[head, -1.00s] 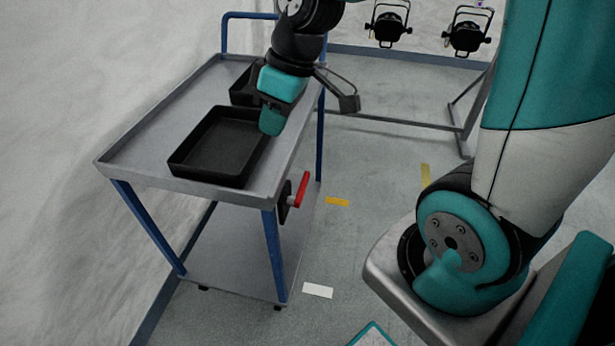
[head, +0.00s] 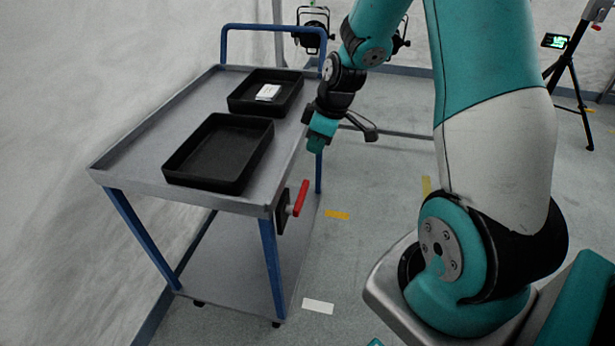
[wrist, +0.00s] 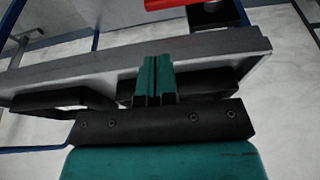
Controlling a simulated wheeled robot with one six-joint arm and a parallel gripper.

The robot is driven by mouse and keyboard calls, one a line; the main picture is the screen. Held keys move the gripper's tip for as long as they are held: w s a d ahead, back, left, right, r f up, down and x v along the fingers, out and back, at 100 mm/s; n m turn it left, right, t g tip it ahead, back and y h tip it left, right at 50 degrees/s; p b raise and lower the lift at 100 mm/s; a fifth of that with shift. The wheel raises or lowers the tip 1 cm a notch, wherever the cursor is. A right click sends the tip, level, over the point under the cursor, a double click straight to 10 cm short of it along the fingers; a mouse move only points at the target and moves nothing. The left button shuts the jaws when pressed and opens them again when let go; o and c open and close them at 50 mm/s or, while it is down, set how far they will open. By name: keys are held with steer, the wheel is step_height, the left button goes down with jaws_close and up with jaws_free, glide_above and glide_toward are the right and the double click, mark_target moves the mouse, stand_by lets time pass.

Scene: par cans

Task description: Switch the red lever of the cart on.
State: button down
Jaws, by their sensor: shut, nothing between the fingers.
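The red lever (head: 301,198) sits on a dark mount (head: 283,212) on the right side of the grey cart (head: 130,187), just below its top tray, and slants upward. My gripper (head: 316,148) is shut and empty, beyond the lever and beside the cart's right edge, higher than the lever. In the wrist view the closed teal fingertips (wrist: 156,62) point toward the grey cart edge (wrist: 205,52), and the red lever (wrist: 180,3) is partly cut off at the top of the picture. The lever is not touched.
Two black trays stand on the cart, a near one (head: 218,187) and a far one (head: 290,92) holding a small white item (head: 268,92). A blue handle (head: 273,27) rises at the far end. Stage lights (head: 312,38) are behind. The floor right of the cart is open.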

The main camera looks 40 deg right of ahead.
mark_target(304, 184)
steer(key=x, duration=1)
steer(key=shift+s+d+f, duration=0.2)
steer(key=shift+s+f, duration=0.1)
steer(key=shift+f, duration=0.2)
